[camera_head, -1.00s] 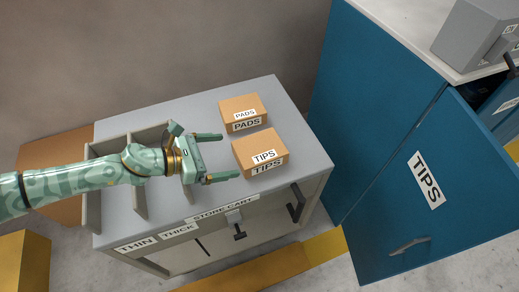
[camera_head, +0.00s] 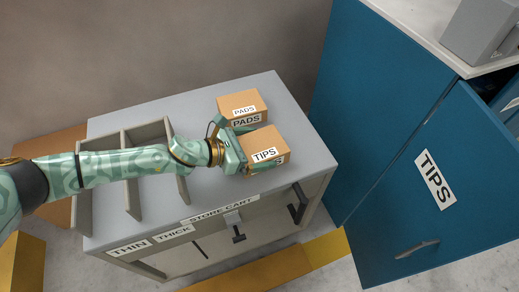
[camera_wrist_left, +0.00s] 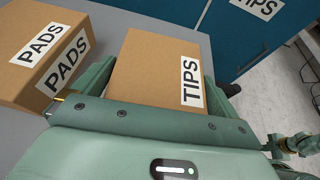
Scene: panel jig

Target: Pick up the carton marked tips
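The tips carton (camera_head: 262,143) is a brown box with a white TIPS label, on the grey top of the store cart (camera_head: 205,95). It also shows in the wrist view (camera_wrist_left: 150,70). My left gripper (camera_head: 252,148) is open around it, one finger on each side. The far finger lies in the gap towards the pads carton (camera_head: 240,102); the near finger runs along the labelled side and partly hides the front label. Whether the fingers touch the carton is unclear. Part of my right arm (camera_wrist_left: 292,146) seems to show small in the wrist view; its fingers are unclear.
The pads carton (camera_wrist_left: 42,55) stands close beside the left gripper's far finger. Divider walls (camera_head: 130,190) rise on the cart's left part under my arm. A blue cabinet with an open door marked TIPS (camera_head: 400,200) stands to the right.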

